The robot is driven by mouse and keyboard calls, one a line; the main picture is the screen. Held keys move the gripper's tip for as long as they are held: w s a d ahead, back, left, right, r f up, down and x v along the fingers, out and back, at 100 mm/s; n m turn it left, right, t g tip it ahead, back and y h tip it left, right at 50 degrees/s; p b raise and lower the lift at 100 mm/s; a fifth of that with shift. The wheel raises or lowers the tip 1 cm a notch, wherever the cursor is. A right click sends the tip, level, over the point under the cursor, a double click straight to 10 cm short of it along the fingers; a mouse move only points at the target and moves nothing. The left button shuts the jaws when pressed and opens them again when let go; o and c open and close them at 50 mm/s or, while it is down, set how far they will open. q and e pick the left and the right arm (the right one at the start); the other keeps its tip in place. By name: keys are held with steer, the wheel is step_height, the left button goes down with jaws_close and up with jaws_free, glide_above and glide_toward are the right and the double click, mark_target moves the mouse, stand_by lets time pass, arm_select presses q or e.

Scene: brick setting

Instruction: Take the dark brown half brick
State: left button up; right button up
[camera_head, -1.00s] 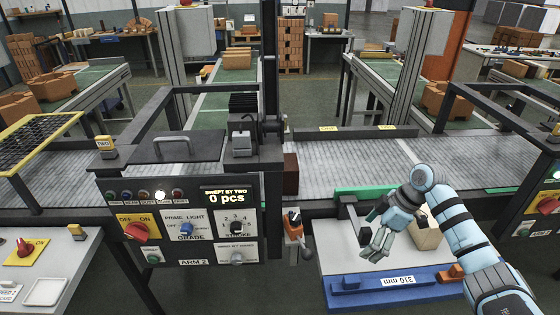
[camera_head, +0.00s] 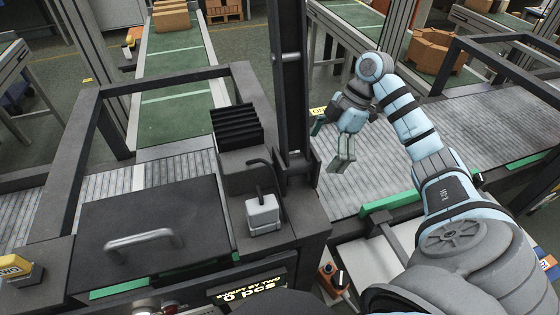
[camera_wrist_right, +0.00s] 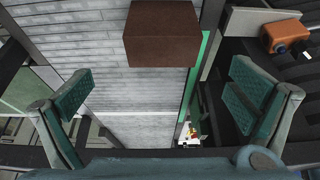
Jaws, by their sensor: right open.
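The dark brown half brick (camera_wrist_right: 162,38) shows in the right wrist view at the top centre, above the grey roller conveyor. In the head view I cannot see it; the dark post and machine frame may hide it. My right gripper (camera_head: 342,152) hangs over the conveyor, just right of the dark post, fingers pointing down. In the right wrist view its two green-padded fingers (camera_wrist_right: 160,98) stand wide apart and empty, with the brick ahead, between their lines but not gripped. My left gripper is not in view.
The dark upright post (camera_head: 292,85) and the machine housing with a handled lid (camera_head: 150,235) stand left of the gripper. A green strip (camera_head: 388,205) edges the conveyor (camera_head: 385,150). An orange part (camera_wrist_right: 285,37) lies at right in the wrist view.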

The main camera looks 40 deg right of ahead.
steer(key=x, duration=0.7)
steer(key=shift+s+a+f, duration=0.15)
steer(key=shift+s+a, duration=0.1)
steer(key=shift+s, duration=0.1)
steer(key=x, duration=0.6)
steer(key=shift+w+a+f, duration=0.2)
steer(key=shift+w, duration=0.25)
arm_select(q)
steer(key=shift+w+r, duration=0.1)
arm_select(e)
steer(key=shift+s, duration=0.1)
steer(key=shift+c, duration=1.2)
steer(key=c, duration=1.2)
